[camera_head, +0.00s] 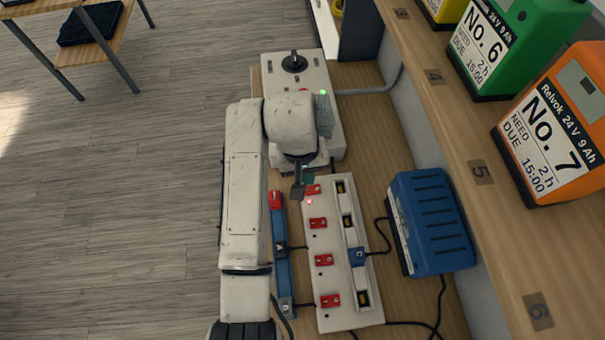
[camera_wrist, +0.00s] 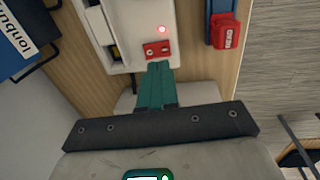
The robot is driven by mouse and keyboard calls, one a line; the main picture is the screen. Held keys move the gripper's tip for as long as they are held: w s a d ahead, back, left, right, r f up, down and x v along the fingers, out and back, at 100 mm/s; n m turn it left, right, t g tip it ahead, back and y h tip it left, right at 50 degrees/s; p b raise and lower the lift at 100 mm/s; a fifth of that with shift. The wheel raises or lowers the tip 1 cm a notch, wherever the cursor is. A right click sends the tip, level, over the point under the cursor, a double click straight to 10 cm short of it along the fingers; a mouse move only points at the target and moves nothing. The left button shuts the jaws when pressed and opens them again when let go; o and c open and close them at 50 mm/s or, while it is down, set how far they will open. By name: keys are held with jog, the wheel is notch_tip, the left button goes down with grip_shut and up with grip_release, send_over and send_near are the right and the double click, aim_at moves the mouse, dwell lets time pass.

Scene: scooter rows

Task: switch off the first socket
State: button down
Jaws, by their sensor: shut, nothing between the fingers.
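The white socket strip (camera_head: 333,262) lies on the wooden bench with a column of red switches and a row of sockets. The first red switch (camera_head: 313,189), at the far end, also shows in the wrist view (camera_wrist: 157,49), with a lit red lamp (camera_wrist: 162,29) beside it. My gripper (camera_head: 298,192) is shut and empty at the far end of the strip. In the wrist view its teal fingertips (camera_wrist: 157,68) point at the strip's edge just short of the red switch. I cannot tell whether they touch it. A blue plug C (camera_head: 358,253) sits in the socket row.
A white box with a black knob (camera_head: 294,62) and green lamp stands beyond the strip. A blue bar (camera_head: 280,250) with a red end lies left of the strip. A blue charger (camera_head: 433,222) stands right, with cables. Numbered batteries (camera_head: 550,135) line the shelf.

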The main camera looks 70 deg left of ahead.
aim_at(317, 188)
notch_tip(317, 188, up, 9)
jog(key=s+p, duration=0.1)
jog(key=shift+a+p, duration=0.25)
jog(key=shift+p, duration=0.1)
jog(key=shift+w+f+b, duration=0.1)
jog(key=shift+f+b, duration=0.05)
jog(key=shift+b, duration=0.2)
jog(key=w+b, duration=0.1)
jog(key=b, duration=0.2)
jog(key=shift+d, duration=0.2)
jog(key=shift+w, duration=0.1)
jog(key=f, duration=0.4)
jog(key=w+f+b, duration=0.1)
jog(key=f, duration=0.7)
jog(key=shift+w+d+f+b, duration=0.25)
jog(key=shift+d+f+b, duration=0.05)
jog(key=shift+b, duration=0.1)
jog(key=shift+f, duration=0.5)
